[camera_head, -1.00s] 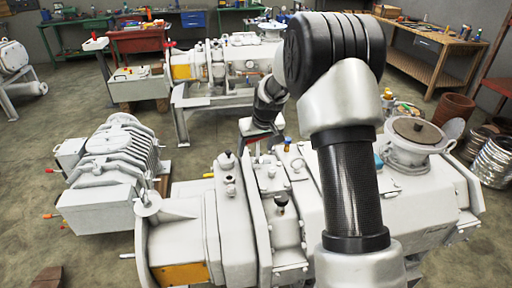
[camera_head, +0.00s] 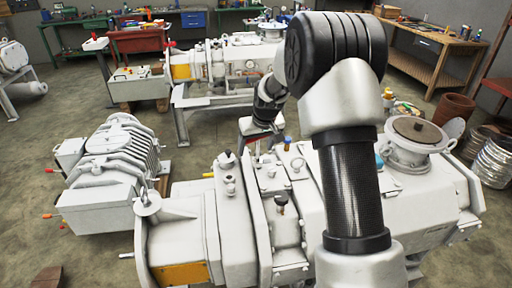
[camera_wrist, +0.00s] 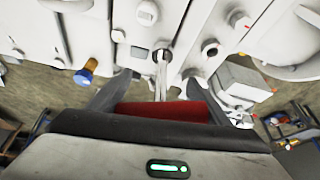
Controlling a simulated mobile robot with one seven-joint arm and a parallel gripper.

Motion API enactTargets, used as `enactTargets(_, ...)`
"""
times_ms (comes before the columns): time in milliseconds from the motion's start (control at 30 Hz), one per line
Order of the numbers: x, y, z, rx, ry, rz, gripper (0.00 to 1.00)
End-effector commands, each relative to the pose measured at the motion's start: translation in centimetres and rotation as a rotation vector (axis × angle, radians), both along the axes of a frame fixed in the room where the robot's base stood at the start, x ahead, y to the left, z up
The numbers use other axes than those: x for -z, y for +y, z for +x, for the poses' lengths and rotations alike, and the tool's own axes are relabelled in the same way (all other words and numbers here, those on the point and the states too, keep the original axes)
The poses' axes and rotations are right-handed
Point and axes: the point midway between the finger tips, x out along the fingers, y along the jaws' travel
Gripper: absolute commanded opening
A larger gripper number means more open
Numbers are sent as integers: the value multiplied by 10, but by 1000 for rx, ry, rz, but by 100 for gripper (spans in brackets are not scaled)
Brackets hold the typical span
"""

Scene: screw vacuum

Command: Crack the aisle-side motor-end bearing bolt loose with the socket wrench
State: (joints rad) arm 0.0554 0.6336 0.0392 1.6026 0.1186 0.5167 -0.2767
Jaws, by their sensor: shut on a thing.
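In the wrist view my gripper (camera_wrist: 158,88) is shut on the socket wrench (camera_wrist: 162,112), by its red handle. The wrench's bright metal shaft points away from the jaws to the white pump housing (camera_wrist: 185,22). The shaft's far end meets or overlaps the housing near a recess; I cannot tell whether it sits on a bolt. Round bolt-like heads show near it, one to the right (camera_wrist: 210,47) and one above left (camera_wrist: 147,13). In the head view my arm reaches over the near vacuum pump (camera_head: 350,205), and the jaws are small and partly hidden behind it.
A second white machine (camera_head: 225,68) on a stand is behind. A finned white unit (camera_head: 118,165) is on the left. Workbenches line the walls, one at the back right (camera_head: 440,45). A blue knob with a brass fitting (camera_wrist: 84,74) sticks out left of the jaws.

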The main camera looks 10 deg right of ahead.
Motion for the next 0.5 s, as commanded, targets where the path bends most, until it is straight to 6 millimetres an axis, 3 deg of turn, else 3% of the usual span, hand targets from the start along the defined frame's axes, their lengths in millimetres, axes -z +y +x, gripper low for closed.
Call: enactTargets(500,7,0,0,0,-1,0,31)
